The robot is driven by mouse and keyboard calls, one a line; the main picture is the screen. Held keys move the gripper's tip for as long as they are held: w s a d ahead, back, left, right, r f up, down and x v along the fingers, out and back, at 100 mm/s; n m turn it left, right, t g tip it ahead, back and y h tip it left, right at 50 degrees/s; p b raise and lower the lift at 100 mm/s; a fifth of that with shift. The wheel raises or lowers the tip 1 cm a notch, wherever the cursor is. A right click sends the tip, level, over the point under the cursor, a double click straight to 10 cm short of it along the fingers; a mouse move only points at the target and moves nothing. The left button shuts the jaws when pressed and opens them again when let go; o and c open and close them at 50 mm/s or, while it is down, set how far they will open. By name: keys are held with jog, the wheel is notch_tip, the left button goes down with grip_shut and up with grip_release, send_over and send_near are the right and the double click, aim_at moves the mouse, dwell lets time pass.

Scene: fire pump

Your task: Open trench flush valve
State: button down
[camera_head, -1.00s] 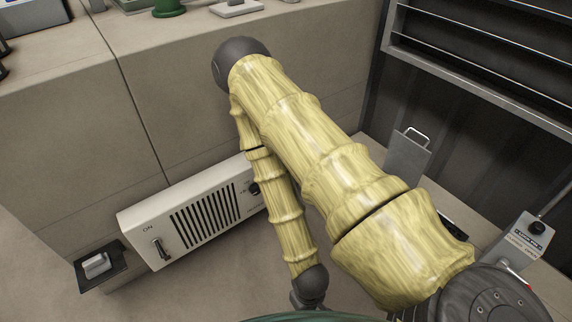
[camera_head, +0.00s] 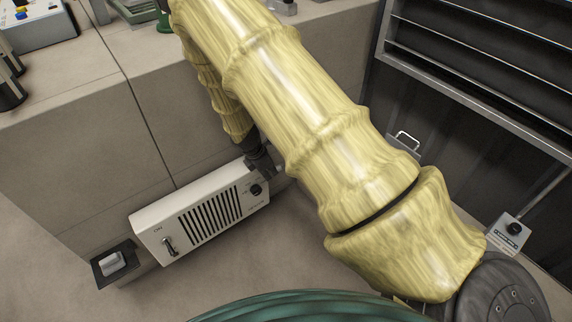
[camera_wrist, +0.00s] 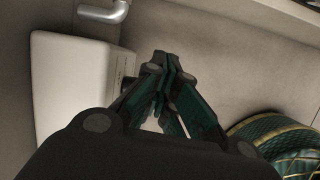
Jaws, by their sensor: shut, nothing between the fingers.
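No part in view is clearly labelled as the trench flush valve. A white box (camera_head: 200,222) with dark louvres, a switch marked ON at its left and a black knob (camera_head: 256,189) at its right stands low against the tiled block. The box also shows at the left of the wrist view (camera_wrist: 70,85), with the knob's edge partly hidden by my gripper. My gripper (camera_head: 264,172) is near the box's right end, close to the knob, partly hidden behind my arm. In the wrist view my gripper (camera_wrist: 167,62) has its fingertips together, with nothing seen between them.
A grey switch (camera_head: 112,262) on a dark plate sits left of the box. A bent grey pipe (camera_wrist: 105,12) is above the box in the wrist view. A small control box (camera_head: 508,232) and shelving (camera_head: 480,60) stand at the right. Open floor lies in front of the box.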

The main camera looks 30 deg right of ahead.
jog(key=shift+w+d+r+n+h, duration=0.15)
jog(key=shift+w+d+r+n, duration=0.1)
jog(key=shift+w+r, duration=0.35)
jog(key=shift+w+d+r+n+h, duration=0.15)
jog(key=shift+w+d+r+n, duration=0.1)
jog(key=shift+w+r, duration=0.3)
jog(key=shift+s, duration=0.1)
jog(key=d+f+b, duration=0.4)
jog(key=d+f, duration=0.3)
jog(key=f, duration=0.2)
jog(key=shift+w+d+b, duration=0.3)
jog(key=shift+b, duration=0.05)
jog(key=shift+s+d+p, duration=0.1)
jog(key=shift+d+p, duration=0.1)
jog(key=shift+p, duration=0.15)
jog(key=shift+a+n, duration=0.1)
jog(key=shift+n, duration=0.2)
jog(key=shift+f, duration=0.1)
